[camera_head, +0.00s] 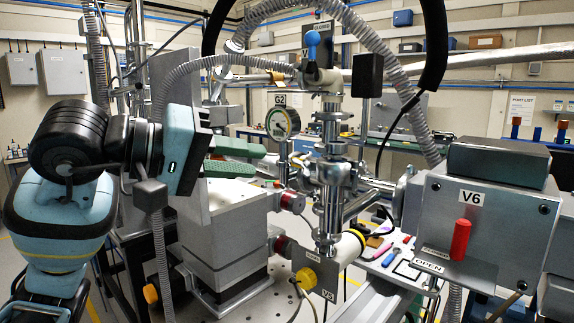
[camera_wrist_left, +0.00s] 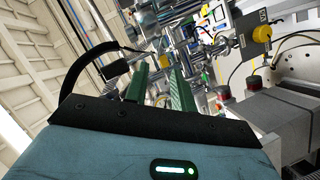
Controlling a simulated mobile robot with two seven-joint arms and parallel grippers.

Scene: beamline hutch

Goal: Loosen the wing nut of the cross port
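The steel cross (camera_head: 328,172) stands in the vertical vacuum column at the middle of the head view. Clamps and flanges crowd around it, and I cannot single out its wing nut. My left gripper (camera_head: 262,158) reaches in from the left, its two green fingers pointing right toward the cross. The fingers are apart with nothing between them, and their tips stop short of the column. In the left wrist view the left gripper (camera_wrist_left: 160,76) also shows parted fingers, with blurred metal fittings beyond. My right gripper is not in view.
A round gauge (camera_head: 282,122) marked G2 stands just beyond the fingers. A V6 box (camera_head: 490,215) with a red handle (camera_head: 460,240) is at right. A V5 plate (camera_head: 318,272) with a yellow knob is below the column. Hoses arch overhead. Small hand tools (camera_head: 390,257) lie on the table.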

